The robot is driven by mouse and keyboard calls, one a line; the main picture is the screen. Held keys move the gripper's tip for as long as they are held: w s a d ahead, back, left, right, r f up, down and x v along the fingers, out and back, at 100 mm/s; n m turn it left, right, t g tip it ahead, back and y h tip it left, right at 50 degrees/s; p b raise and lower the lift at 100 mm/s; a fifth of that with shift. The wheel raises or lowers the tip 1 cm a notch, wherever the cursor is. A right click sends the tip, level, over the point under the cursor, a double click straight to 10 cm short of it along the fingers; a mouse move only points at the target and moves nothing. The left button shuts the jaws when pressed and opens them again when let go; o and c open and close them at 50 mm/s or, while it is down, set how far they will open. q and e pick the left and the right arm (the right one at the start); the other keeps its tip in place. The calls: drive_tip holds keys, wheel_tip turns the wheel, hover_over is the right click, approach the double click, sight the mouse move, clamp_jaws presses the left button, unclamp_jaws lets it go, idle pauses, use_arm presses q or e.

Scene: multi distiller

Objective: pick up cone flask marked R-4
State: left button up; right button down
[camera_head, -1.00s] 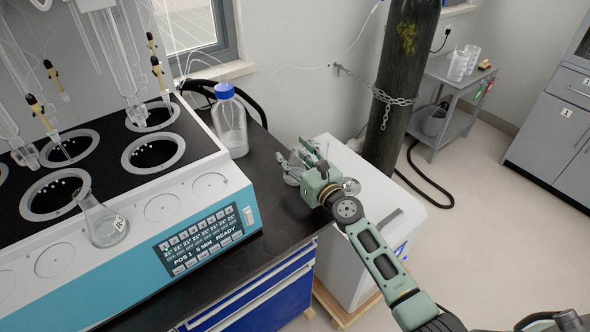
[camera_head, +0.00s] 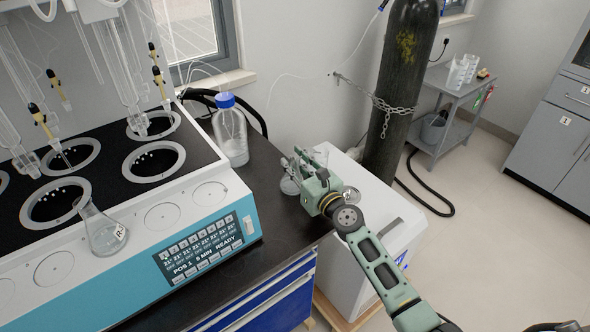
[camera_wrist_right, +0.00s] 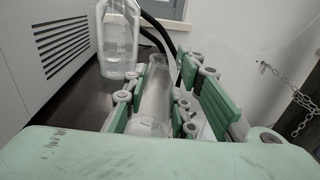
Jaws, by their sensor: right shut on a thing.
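A clear conical flask (camera_head: 289,186) stands on the dark bench top to the right of the distiller. My right gripper (camera_head: 303,168) is shut on it, partly hiding it. In the right wrist view the same flask (camera_wrist_right: 153,95) is upright between the green finger pads; its marking is too small to read. Another clear conical flask (camera_head: 104,232) sits on the front of the distiller with a small label beginning with R; its number is not clear.
The distiller (camera_head: 205,240) with round openings and glassware fills the left. A blue-capped bottle (camera_head: 231,135) stands behind the held flask. A white cabinet (camera_head: 375,195) is right of the bench, with a chained gas cylinder (camera_head: 400,90) behind. The bench front right is clear.

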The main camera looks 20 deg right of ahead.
drive_tip(key=shift+s+a+f, duration=0.1)
drive_tip(key=shift+a+f, duration=0.05)
drive_tip(key=shift+f, duration=0.15)
